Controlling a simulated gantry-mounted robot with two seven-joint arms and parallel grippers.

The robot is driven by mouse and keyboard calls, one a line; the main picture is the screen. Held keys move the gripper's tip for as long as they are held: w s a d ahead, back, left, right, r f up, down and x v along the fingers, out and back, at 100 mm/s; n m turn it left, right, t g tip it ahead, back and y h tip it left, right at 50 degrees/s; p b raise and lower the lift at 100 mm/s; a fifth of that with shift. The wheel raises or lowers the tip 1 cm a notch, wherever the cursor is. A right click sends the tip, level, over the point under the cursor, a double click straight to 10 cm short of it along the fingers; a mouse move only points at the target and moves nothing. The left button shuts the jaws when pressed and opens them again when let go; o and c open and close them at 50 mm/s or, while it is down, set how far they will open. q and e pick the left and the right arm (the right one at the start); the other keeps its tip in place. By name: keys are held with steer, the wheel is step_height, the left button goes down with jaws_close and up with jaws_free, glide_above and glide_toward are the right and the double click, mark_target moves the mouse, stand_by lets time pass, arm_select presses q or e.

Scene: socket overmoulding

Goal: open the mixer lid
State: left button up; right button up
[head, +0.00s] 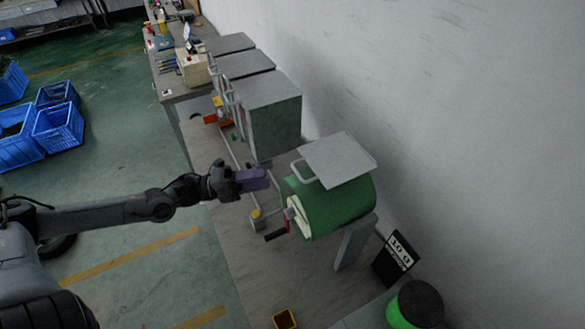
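The mixer (335,208) is a green drum on a grey stand at the right of centre in the head view. Its lid (340,158) is a flat grey plate lying over the top of the drum. A pale loop handle (303,173) sits at the lid's left edge. My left gripper (266,179), with purple fingers, is just left of the handle and appears apart from it. Whether its fingers are open or shut does not show. My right gripper is not in view.
Grey cabinets (273,112) stand behind the mixer along the wall. A small yellow box (285,319) and a green bucket (415,306) are in front. Blue crates (58,128) stand at the far left.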

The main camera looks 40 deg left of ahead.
mark_target(298, 173)
arm_select(q)
steer(key=shift+x, duration=5.25)
jaws_close()
